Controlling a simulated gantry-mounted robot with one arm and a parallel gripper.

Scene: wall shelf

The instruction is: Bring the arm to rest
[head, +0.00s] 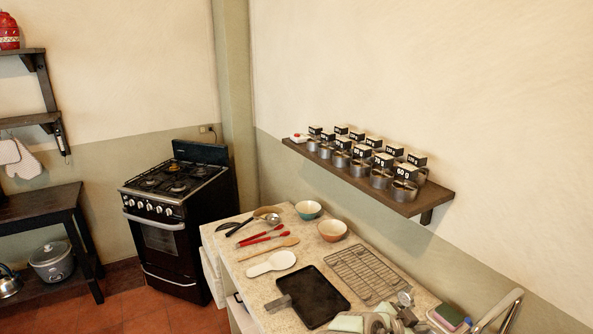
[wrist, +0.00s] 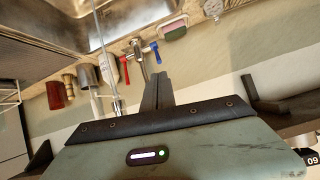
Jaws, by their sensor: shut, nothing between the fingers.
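My gripper (wrist: 161,78) shows in the wrist view with its two dark fingers together and nothing between them. Its greenish body fills the bottom of that view. The fingers point toward the wall behind the sink and touch nothing that I can see. In the head view, greenish-grey parts at the bottom edge may belong to my arm, but I cannot make out the fingers there.
The wall shelf (head: 433,205) holds rows of labelled metal tins. Its bracket (wrist: 265,105) is right of my gripper. A sink (wrist: 120,22) and red-and-blue tap (wrist: 140,55) lie beyond the fingers. The counter holds a black pan (head: 315,297) and wire rack (head: 365,273).

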